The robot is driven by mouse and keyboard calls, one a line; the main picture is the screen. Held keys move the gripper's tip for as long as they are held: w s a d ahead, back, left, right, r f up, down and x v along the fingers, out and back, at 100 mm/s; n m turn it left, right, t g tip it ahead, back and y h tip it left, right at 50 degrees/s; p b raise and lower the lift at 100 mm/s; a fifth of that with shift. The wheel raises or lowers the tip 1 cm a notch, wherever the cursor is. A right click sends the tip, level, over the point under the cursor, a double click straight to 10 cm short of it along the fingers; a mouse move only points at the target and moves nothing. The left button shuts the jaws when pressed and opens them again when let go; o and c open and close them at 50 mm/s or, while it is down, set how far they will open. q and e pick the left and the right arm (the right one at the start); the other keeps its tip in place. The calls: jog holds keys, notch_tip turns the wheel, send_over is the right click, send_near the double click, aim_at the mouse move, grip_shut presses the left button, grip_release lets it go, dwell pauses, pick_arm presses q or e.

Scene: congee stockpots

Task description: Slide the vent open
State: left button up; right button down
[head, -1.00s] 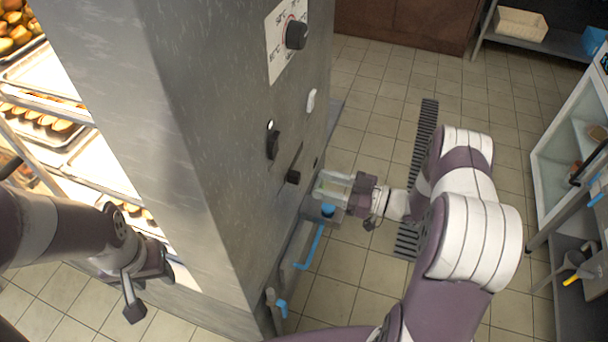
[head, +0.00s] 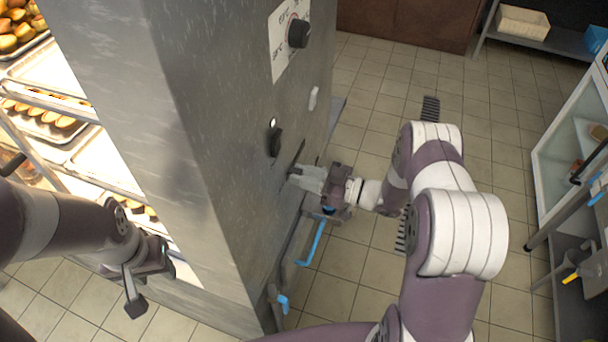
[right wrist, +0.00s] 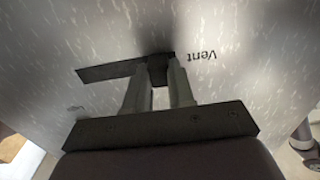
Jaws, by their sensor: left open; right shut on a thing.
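The vent slider is a small dark knob (right wrist: 158,69) at the end of a dark slanted slot (right wrist: 110,72), next to the printed word "Vent", in the right wrist view. My right gripper (right wrist: 159,80) is shut on this knob, with one pale finger on each side. In the head view, my right gripper (head: 302,178) reaches the cabinet's side panel from the right and its fingers hide the knob; part of the slot (head: 298,152) shows just above them. My left gripper (head: 148,272) is open and empty, in front of the lit racks.
On the steel cabinet (head: 215,150), a dial (head: 299,34), a black switch (head: 275,142) and a pale switch (head: 313,98) sit above the slot.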

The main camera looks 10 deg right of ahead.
aim_at(303, 144)
jog(key=w+d+b, duration=0.1)
jog(key=w, duration=0.1)
jog(key=w+d+b, duration=0.2)
jog(key=w, duration=0.1)
jog(key=w+d+b, duration=0.1)
jog(key=w+d, duration=0.1)
jog(key=shift+w+d+f+b, duration=0.1)
jog(key=shift+w+f+b, duration=0.05)
jog(key=shift+w+b, duration=0.2)
jog(key=shift+r, duration=0.25)
jog(key=c, duration=1)
grip_release()
jog(key=shift+d, duration=0.1)
jog(key=shift+o, duration=0.2)
jog(key=shift+w+f, duration=0.1)
jog(key=shift+d, duration=0.15)
jog(key=v, duration=1.2)
jog(key=shift+s+d, duration=0.15)
jog(key=shift+s, duration=0.05)
